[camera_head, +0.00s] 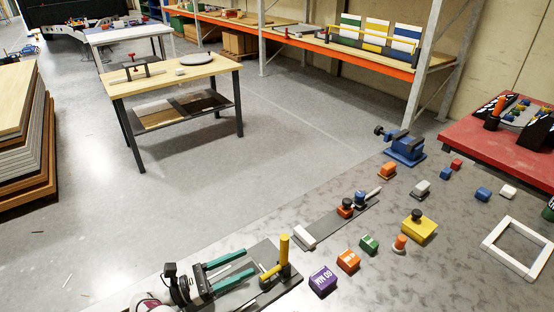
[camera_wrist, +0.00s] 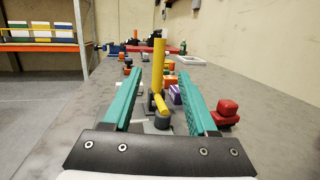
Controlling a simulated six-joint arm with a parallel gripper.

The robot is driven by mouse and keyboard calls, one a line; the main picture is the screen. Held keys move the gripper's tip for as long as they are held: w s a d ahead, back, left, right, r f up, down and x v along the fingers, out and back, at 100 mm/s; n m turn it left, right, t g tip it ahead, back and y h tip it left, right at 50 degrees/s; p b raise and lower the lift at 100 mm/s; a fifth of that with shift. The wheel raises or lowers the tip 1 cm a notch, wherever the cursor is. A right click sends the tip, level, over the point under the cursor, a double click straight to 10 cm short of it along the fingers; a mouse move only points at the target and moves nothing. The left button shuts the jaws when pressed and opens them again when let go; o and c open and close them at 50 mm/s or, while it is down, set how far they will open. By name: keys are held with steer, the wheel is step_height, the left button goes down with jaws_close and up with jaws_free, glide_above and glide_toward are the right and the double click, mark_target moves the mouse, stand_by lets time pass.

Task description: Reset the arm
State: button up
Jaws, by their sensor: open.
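My gripper (camera_head: 248,261) is at the lower left of the worktop in the head view, its two teal fingers spread apart with nothing between their tips. It also shows in the wrist view (camera_wrist: 160,75), fingers pointing forward. A yellow upright bar (camera_head: 284,258) with a shorter yellow piece by its foot stands on a dark plate just beyond the fingers. In the wrist view the yellow bar (camera_wrist: 158,62) appears between the fingers and farther off. I cannot tell whether any finger touches it.
A purple block (camera_head: 322,281), an orange block (camera_head: 348,261) and a green block (camera_head: 369,244) lie right of the plate. A yellow block with a black knob (camera_head: 418,227), a blue vise (camera_head: 405,149) and a white frame (camera_head: 518,247) are farther off. A red block (camera_wrist: 227,113) is beside the right finger.

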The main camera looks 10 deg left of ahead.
steer(key=w+d+r+m+g+y, duration=0.1)
steer(key=d+r+m+g+y, duration=0.65)
steer(key=d+r, duration=0.95)
steer(key=s+d+r+m+t+y, duration=0.2)
steer(key=s+m+y, duration=0.4)
steer(key=s+m, duration=0.4)
steer(key=s+d+r+m+t+y, duration=0.25)
steer(key=s+m+y, duration=0.25)
steer(key=s+m, duration=0.45)
steer(key=s+f+m+g, duration=0.2)
steer(key=s+f+g, duration=0.5)
steer(key=s+f, duration=0.1)
steer(key=shift+d+f+m+g, duration=0.3)
steer(key=shift+f+m, duration=0.1)
